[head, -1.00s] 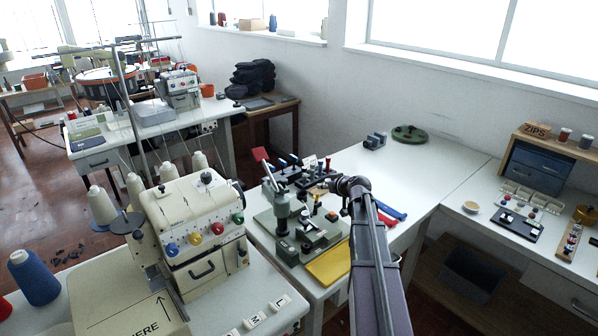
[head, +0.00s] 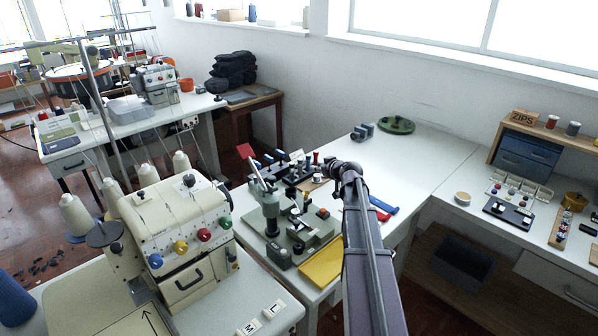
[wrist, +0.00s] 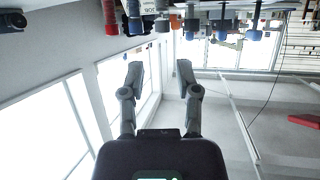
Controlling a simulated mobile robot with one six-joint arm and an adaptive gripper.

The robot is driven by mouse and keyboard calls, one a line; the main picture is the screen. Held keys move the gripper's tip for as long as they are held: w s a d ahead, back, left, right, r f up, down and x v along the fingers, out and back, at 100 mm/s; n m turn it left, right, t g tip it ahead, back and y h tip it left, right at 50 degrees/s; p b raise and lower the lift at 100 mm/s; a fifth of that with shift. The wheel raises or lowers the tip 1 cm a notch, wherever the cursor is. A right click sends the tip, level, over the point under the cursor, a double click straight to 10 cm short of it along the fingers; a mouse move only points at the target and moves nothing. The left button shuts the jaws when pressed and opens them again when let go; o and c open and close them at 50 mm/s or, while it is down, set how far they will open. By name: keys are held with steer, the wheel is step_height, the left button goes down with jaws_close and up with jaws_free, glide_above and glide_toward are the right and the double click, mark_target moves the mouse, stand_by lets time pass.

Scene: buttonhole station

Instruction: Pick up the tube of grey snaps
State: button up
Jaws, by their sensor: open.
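I cannot pick out the tube of grey snaps for certain. A dark rack of small upright tubes (head: 277,172) with blue, red and dark tops stands on the white table beyond the green press (head: 290,222). In the wrist view, which is upside down, several tubes hang from the top edge. Among them are a red one (wrist: 110,20), a blue-ended one (wrist: 136,24) and a greyish one (wrist: 192,24). My gripper (wrist: 160,72) is open with nothing between its fingers, apart from these tubes. In the head view the end of my arm hides the fingers.
A yellow tray (head: 322,264) lies at the table's front edge. Blue and red handled tools (head: 385,208) lie right of my arm. A cream overlock machine (head: 178,225) stands at left. The right table holds a black tray (head: 508,212). The table's back right is clear.

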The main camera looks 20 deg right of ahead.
mark_target(302, 163)
steer(key=b+x, duration=0.3)
steer(key=x, duration=0.5)
steer(key=shift+w+a, duration=0.1)
steer(key=shift+w, duration=0.05)
steer(key=shift+b+x, duration=0.95)
steer(key=shift+x, duration=1.65)
steer(key=shift+a, duration=0.1)
jaws_close()
